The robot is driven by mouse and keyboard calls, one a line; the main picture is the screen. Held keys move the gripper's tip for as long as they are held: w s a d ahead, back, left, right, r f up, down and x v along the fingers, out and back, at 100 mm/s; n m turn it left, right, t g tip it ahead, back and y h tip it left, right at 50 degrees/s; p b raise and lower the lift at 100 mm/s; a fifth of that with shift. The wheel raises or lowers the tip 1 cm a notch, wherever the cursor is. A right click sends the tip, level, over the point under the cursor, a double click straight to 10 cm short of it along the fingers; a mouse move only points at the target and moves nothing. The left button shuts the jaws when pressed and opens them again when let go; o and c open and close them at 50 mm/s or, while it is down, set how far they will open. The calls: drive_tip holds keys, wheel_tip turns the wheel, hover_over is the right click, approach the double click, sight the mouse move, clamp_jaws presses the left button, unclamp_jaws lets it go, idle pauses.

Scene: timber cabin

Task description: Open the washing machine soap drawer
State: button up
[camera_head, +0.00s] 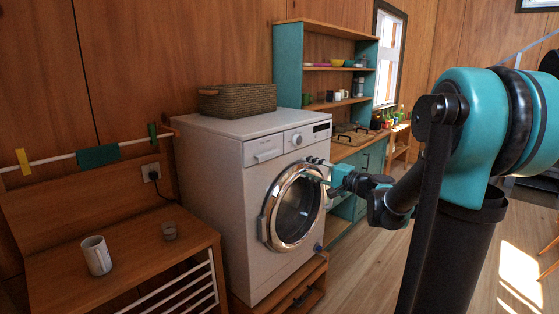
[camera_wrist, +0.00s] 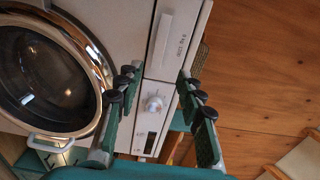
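The white washing machine (camera_head: 222,165) stands against the wood wall in the head view. Its soap drawer (camera_head: 263,150) is a shut panel at the upper left of its front. The drawer also shows at the top of the wrist view (camera_wrist: 174,38), flush with the front, its handle edge visible. My gripper (camera_head: 314,170) is open and empty in front of the machine, to the right of the drawer and below the knob (camera_head: 297,140). In the wrist view its fingers (camera_wrist: 158,70) spread either side of the control panel, with the drawer beyond their tips. I see no contact.
The round chrome-rimmed door (camera_head: 295,207) is shut below the panel. A wicker basket (camera_head: 237,98) sits on top of the machine. A wooden bench (camera_head: 120,268) with a mug (camera_head: 96,255) stands at left. A teal shelf unit (camera_head: 289,65) stands behind at right.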

sight(270, 157)
drive_tip(key=x, duration=1.6)
drive_tip(key=shift+s, duration=0.1)
clamp_jaws()
drive_tip(key=shift+s+d, duration=0.1)
